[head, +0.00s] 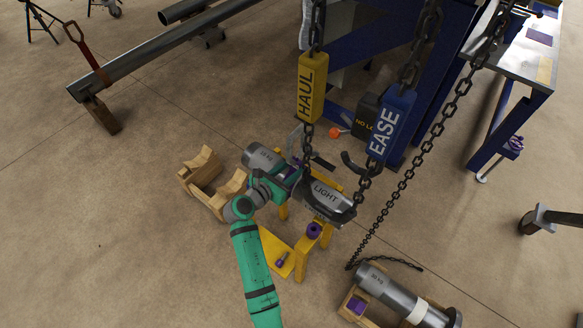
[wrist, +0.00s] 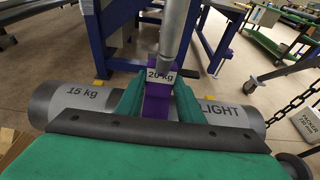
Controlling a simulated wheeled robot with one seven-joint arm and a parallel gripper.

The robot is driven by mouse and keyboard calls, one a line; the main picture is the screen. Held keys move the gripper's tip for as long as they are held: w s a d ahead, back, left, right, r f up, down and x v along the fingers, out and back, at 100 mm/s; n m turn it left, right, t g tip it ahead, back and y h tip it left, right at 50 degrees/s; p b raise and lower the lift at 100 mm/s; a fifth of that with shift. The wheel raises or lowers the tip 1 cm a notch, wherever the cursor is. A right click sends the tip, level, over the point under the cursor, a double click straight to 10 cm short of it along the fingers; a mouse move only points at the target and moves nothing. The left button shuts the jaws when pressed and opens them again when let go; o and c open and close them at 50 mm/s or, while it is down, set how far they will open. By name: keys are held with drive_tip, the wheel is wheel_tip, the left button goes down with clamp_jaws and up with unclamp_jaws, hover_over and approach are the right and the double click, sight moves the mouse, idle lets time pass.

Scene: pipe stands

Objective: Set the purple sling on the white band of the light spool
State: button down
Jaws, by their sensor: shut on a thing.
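The light spool (head: 326,196) is a grey cylinder marked "LIGHT" and "15 kg", lying across a yellow stand (head: 302,258). In the wrist view the spool (wrist: 75,102) spans the picture behind my fingers. My gripper (head: 287,178) is over the middle of the spool. In the wrist view my gripper (wrist: 158,103) is shut on the purple sling (wrist: 157,108), which carries a "20 kg" label. The sling stands upright in front of the spool's middle; I cannot tell whether it touches. The spool's white band cannot be made out, its middle being covered.
Chains with a yellow HAUL tag (head: 311,88) and a blue EASE tag (head: 390,125) hang close to the spool. A wooden cradle (head: 201,172) stands left. Another spool (head: 390,289) with a white band lies lower right. A blue bench (head: 530,75) stands at the right.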

drive_tip(key=shift+f, duration=0.65)
drive_tip(key=c, duration=1.6)
unclamp_jaws()
drive_tip(key=o, duration=0.4)
drive_tip(key=o, duration=0.6)
drive_tip(key=shift+c, duration=0.2)
drive_tip(key=shift+s, duration=0.1)
drive_tip(key=s+a, duration=0.5)
drive_tip(key=s, duration=0.1)
drive_tip(key=shift+s, duration=0.4)
drive_tip(key=shift+s+a, duration=0.1)
